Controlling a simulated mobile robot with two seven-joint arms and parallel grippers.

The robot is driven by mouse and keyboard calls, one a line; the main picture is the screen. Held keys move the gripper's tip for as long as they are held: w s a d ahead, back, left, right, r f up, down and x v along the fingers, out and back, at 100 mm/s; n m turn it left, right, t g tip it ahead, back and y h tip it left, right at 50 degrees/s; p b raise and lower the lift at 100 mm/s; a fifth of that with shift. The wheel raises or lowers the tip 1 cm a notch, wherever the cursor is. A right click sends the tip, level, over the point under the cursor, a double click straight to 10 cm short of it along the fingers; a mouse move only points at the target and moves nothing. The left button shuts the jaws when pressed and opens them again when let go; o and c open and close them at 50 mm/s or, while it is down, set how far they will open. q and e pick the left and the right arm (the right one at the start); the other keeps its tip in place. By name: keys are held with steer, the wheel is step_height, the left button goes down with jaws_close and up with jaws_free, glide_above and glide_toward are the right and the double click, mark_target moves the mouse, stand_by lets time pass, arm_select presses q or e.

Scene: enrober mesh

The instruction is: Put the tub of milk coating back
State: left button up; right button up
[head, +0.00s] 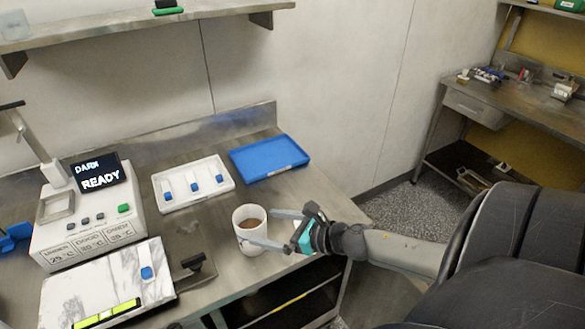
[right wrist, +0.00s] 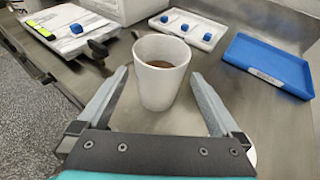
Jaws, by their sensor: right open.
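A white tub (head: 249,238) with brown contents stands upright on the steel bench near its front right. It also shows in the right wrist view (right wrist: 160,88), between the fingertips of my right gripper (right wrist: 160,74). My right gripper (head: 263,227) comes in from the right in the head view. It is open, with one finger to each side of the tub and a visible gap at both sides in the wrist view. I see no readable label on the tub. My left gripper does not show clearly in either view.
A machine (head: 90,218) with a display reading DARK READY stands left. Behind the tub are a white tray (head: 207,204) with blue-topped pieces and a blue tray (head: 270,158). A shelf (head: 120,28) hangs above.

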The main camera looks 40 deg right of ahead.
steer(key=v, duration=0.6)
steer(key=shift+s+r, duration=0.1)
stand_by(0.3)
